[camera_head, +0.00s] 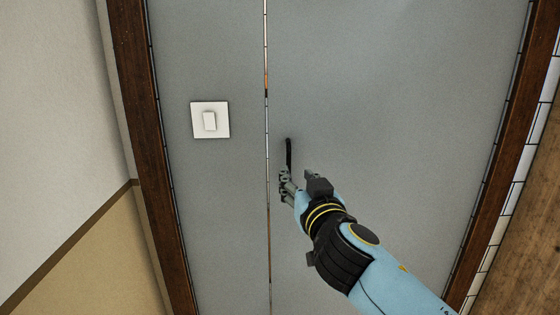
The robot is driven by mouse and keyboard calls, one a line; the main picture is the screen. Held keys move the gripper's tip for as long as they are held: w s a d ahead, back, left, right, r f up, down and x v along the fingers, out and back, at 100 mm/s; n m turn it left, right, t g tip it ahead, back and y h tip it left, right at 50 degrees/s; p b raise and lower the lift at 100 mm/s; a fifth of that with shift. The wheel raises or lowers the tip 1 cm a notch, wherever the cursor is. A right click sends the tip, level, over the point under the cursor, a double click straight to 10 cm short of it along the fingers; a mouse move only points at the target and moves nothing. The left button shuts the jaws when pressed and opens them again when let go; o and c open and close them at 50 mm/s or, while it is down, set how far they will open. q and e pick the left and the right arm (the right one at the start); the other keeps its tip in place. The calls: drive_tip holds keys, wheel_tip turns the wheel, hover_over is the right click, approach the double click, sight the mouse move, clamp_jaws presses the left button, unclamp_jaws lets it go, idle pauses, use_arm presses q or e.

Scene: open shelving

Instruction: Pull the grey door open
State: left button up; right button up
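The grey door (400,100) fills the middle and right of the view. A short upright black handle (289,150) is on it near its left edge. My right gripper (298,175) comes in from the lower right, just below the handle. Its two fingers are apart, with a gap between them and nothing visibly held. The left finger overlaps the handle's lower end in the picture; I cannot tell whether they touch. My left gripper is not in view.
A grey panel with a white switch (210,120) stands left of the door, across a thin gap that shows light and some brown. Dark wooden frame posts (150,150) border both sides. A cream and tan wall (60,90) is at far left, wood (520,250) at lower right.

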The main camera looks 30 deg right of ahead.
sight(290, 165)
drive_tip(key=p+x, duration=0.1)
drive_tip(key=x, duration=0.7)
drive_tip(key=shift+w+d+f, duration=0.1)
drive_tip(key=shift+w+d, duration=0.05)
drive_tip(key=shift+c, duration=0.3)
clamp_jaws()
